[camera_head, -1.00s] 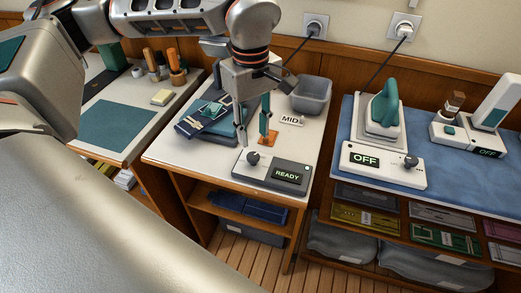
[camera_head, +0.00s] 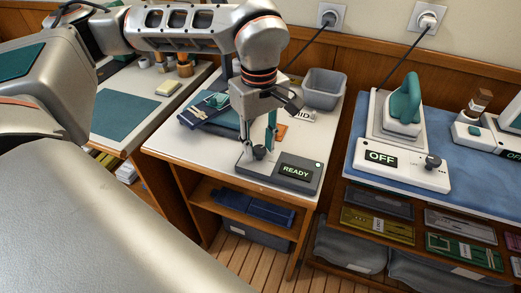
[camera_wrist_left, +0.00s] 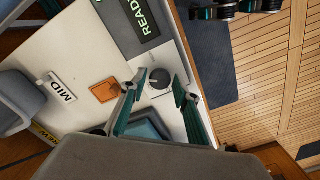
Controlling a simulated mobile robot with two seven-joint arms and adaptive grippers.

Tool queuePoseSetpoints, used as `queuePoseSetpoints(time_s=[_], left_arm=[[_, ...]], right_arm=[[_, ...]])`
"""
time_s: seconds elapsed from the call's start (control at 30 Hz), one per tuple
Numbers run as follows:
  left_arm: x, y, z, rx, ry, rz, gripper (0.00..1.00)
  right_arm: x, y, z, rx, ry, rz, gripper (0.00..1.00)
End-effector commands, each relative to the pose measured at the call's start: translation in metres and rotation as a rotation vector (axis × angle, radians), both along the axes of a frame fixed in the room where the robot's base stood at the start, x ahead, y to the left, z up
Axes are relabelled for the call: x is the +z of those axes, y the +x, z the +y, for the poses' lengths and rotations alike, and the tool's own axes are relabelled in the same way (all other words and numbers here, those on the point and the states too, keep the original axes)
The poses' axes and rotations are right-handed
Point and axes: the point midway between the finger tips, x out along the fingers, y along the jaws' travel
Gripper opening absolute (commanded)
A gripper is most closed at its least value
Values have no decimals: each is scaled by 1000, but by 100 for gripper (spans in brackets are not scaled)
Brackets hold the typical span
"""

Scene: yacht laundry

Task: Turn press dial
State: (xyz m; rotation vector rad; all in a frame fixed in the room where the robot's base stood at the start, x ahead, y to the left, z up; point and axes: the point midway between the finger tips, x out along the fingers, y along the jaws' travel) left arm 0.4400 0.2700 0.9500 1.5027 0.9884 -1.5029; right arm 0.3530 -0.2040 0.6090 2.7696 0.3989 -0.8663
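The press dial is a dark round knob (camera_head: 259,152) on the white left part of a control box (camera_head: 297,183) with a lit READY display. In the left wrist view the knob (camera_wrist_left: 160,78) shows between the fingertips of my left gripper (camera_wrist_left: 160,82). In the head view my left gripper (camera_head: 258,147) points down at the dial, with one finger on either side. It is open, with small gaps apparent beside the knob; I cannot tell whether either finger touches it. My right gripper is not in view.
Folded blue cloths (camera_head: 212,112), a grey bin (camera_head: 322,88) and a MID label (camera_wrist_left: 63,90) share the table. An orange tile (camera_wrist_left: 104,90) lies near the dial. A green iron (camera_head: 404,105) and an OFF panel (camera_head: 381,158) stand on the right counter.

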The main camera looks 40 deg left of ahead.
Motion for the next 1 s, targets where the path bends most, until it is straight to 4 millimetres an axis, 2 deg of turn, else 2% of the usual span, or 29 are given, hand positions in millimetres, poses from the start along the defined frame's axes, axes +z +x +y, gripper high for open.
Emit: queuePoseSetpoints(time_s=[0.2, 0.23, 0.3, 0.5, 0.8, 1.0], left_arm=[[0, 0, 0, 0, 0, -1, 30], [0, 0, 0, 0, 0, -1, 28], [0, 0, 0, 0, 0, 0, 11], [0, 0, 0, 12, 0, 0, 11], [0, 0, 0, 269, 0, 0, 11], [0, 0, 0, 294, 0, 0, 11]], right_arm=[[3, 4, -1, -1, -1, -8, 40], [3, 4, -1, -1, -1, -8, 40], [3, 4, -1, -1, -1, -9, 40], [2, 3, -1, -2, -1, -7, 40], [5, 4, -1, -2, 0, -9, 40], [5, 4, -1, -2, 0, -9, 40]])
